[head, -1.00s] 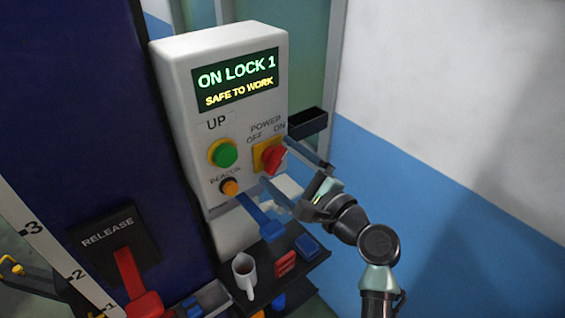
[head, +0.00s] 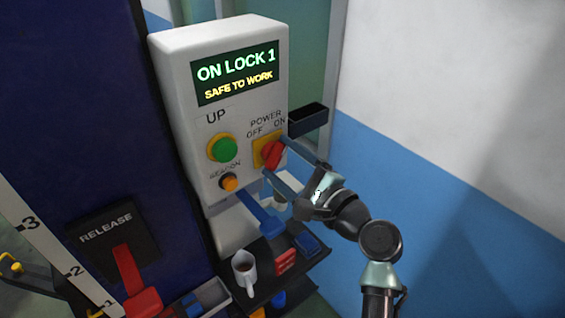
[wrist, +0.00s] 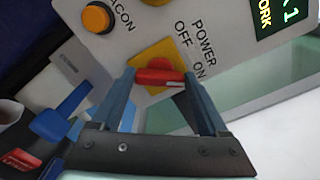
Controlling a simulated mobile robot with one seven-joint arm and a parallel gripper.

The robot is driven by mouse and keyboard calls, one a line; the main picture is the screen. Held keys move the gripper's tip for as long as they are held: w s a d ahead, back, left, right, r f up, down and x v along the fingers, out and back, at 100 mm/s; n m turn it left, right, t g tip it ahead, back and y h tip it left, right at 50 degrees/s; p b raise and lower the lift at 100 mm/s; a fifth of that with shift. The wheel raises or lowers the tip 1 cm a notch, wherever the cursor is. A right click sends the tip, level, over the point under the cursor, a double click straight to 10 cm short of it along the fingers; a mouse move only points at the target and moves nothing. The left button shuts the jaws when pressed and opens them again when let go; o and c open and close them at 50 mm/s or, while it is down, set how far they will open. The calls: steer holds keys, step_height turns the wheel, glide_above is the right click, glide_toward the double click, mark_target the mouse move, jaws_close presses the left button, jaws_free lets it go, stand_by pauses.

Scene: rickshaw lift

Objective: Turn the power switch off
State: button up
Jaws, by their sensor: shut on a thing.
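The power switch is a red rotary knob (head: 273,155) on a yellow square plate (head: 259,153), on the right of the white control box (head: 219,180). OFF and ON labels are printed above it. In the head view its red handle leans up to the right, towards ON. My gripper (head: 275,158) reaches in from the right with its blue-grey fingers at the knob. In the wrist view the fingers (wrist: 160,88) are on either side of the red handle (wrist: 158,76) and hold it. The fingers partly cover the yellow plate.
The display (head: 238,75) reads ON LOCK 1, SAFE TO WORK. A green UP button (head: 223,149) and orange beacon button (head: 229,183) are left of the knob. A blue lever (head: 260,215) is below. A red release lever (head: 132,280) is lower left.

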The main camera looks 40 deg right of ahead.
steer(key=n+b, duration=0.3)
steer(key=shift+f, duration=0.3)
steer(key=n+b, duration=0.4)
steer(key=shift+n+b, duration=0.35)
steer(key=shift+n, duration=0.05)
steer(key=n+b, duration=0.3)
steer(key=shift+r+n+b, duration=0.1)
steer(key=shift+n+b, duration=1.55)
steer(key=shift+n, duration=0.35)
steer(key=o, duration=1.2)
steer(key=shift+o, duration=0.2)
